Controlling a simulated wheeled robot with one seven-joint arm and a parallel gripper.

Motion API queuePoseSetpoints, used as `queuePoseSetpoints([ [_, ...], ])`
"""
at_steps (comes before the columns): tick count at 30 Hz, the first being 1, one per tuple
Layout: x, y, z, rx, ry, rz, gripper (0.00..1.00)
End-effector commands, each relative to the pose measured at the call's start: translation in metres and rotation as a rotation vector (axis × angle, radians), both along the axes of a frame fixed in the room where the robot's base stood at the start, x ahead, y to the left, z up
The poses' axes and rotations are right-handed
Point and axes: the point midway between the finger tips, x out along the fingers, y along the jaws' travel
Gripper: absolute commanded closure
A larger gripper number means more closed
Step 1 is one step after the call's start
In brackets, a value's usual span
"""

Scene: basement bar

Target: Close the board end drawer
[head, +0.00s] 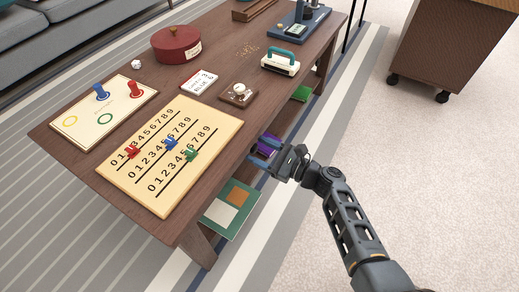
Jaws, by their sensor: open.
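My gripper (260,149) is open beside the long right side of the wooden table (205,115), its fingers pointing left toward the table edge. A purple thing (268,146) shows between and behind the fingers. I cannot tell whether it is touched or whether it lies in a drawer or on a lower shelf. A cream number board (213,119) with red, blue and green pegs lies on the near end of the tabletop. No drawer front or handle is clear by that end; the tabletop and my gripper hide much of the side.
A green panel with orange and white patches (231,210) sits low by the near table leg. A green item (301,93) shows lower down farther back. A wheeled brown cabinet (440,48) stands at top right. Carpet right of the table is clear.

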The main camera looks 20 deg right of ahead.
Motion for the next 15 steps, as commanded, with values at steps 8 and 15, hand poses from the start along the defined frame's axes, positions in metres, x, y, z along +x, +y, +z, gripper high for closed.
queuePoseSetpoints([
  [8,-0.036,-0.026,0.002,0.0,0.004,-0.001,0.39],
  [15,-0.056,-0.041,0.001,-0.001,0.0,0.0,0.39],
])
